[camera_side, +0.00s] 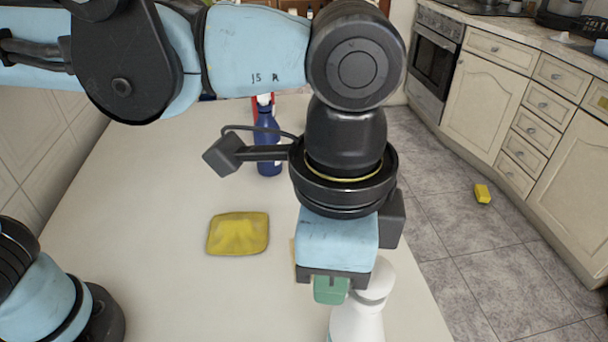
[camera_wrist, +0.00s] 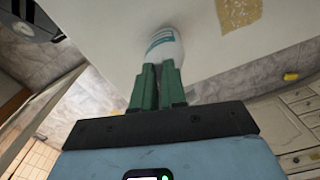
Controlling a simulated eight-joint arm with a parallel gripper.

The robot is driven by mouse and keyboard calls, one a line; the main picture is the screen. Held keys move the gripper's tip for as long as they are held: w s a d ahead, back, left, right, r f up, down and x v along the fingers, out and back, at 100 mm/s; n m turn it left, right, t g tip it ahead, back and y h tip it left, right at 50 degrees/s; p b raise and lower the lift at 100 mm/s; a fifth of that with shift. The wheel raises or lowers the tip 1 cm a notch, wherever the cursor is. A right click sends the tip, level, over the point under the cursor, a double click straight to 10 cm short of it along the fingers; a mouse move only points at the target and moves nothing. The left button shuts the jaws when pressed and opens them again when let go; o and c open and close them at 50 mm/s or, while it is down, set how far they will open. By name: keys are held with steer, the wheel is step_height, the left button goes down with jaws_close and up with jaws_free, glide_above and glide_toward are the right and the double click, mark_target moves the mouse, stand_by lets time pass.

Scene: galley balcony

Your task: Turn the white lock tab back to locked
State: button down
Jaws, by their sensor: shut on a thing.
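A white bottle (camera_side: 358,318) stands near the table's right edge, cut off by the bottom of the side view. In the wrist view, its white body with a teal label (camera_wrist: 161,42) shows just beyond my fingertips. My gripper (camera_side: 331,290) points down at the bottle's top, on its left side. In the wrist view, the green fingers (camera_wrist: 158,76) are close together, shut on a small part at the bottle's top. The white lock tab itself is hidden by the fingers, so its turn position cannot be told.
A yellow cloth or sponge (camera_side: 238,234) lies on the pale table (camera_side: 170,200). A blue bottle (camera_side: 268,135) stands farther back, behind my wrist. A yellow block (camera_side: 482,193) lies on the tiled floor. The table's middle left is clear.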

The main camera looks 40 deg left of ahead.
stand_by(0.4)
steer(key=c, duration=1.2)
jaws_free()
steer(key=shift+o, duration=0.2)
